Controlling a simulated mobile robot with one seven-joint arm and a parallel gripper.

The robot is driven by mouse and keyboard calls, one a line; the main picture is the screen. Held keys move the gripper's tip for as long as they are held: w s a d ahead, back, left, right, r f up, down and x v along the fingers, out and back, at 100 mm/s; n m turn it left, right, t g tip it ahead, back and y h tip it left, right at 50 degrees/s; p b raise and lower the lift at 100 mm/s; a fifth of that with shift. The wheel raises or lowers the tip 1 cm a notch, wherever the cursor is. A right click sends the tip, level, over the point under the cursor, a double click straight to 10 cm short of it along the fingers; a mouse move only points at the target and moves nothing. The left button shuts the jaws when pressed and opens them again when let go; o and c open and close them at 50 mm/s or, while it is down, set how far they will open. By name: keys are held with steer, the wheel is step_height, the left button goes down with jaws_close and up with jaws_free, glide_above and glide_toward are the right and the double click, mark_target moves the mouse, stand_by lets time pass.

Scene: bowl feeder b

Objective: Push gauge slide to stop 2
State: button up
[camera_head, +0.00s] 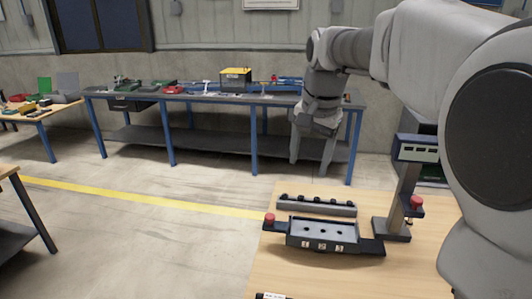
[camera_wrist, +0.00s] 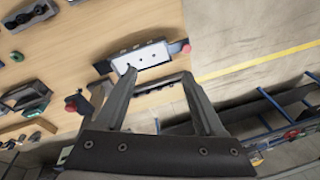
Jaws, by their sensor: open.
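The gauge fixture (camera_head: 322,243) lies on the wooden table in the head view. It is a dark base with a grey plate with three holes, and tags 1, 2 and 3 along the front. A red knob (camera_head: 269,218) stands at its left end. Which part is the slide, and which stop it is at, I cannot tell. In the wrist view the plate (camera_wrist: 142,57) lies beyond my fingertips, with the red knob (camera_wrist: 185,47) at its right end. My gripper (camera_head: 311,165) is open and empty, fingers down, above and behind the fixture. It also shows in the wrist view (camera_wrist: 158,75).
A dark rail with several black knobs (camera_head: 317,206) lies behind the fixture. A stand with a display (camera_head: 418,148) and red button (camera_head: 417,202) rises at the right. A blue-legged workbench (camera_head: 210,97) is at the back.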

steer(key=w+a+f+m+g+p, duration=0.15)
steer(key=w+a+f, duration=0.25)
steer(key=w, duration=0.5)
steer(key=m, duration=0.3)
glide_above(270, 216)
step_height(270, 216, down, 5)
steer(key=shift+g+h, duration=0.3)
steer(key=shift+g, duration=0.15)
step_height(270, 216, down, 18)
steer(key=shift+r, duration=0.1)
jaws_close()
steer(key=shift+w, duration=0.1)
